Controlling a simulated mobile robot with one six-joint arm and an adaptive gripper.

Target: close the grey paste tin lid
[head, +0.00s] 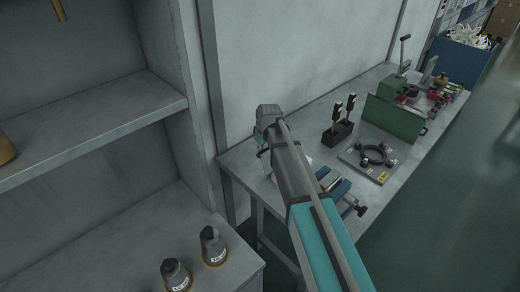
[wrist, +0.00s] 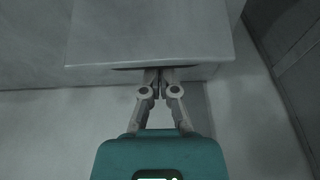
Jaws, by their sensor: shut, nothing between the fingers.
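A pale grey flat slab with a straight front edge, which looks like the tin lid (wrist: 150,35), fills the upper middle of the wrist view. A dark gap shows under its front edge, and a lower grey face lies beneath. I cannot tell how far the lid is raised. My gripper (wrist: 160,73) is shut and empty, its fingertips at the middle of that front edge; whether they touch it is unclear. In the head view my gripper (head: 262,151) is small at the bench's near left end, and my arm hides most of the tin.
Two grey conical containers (head: 213,246) stand on the cabinet at lower left.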

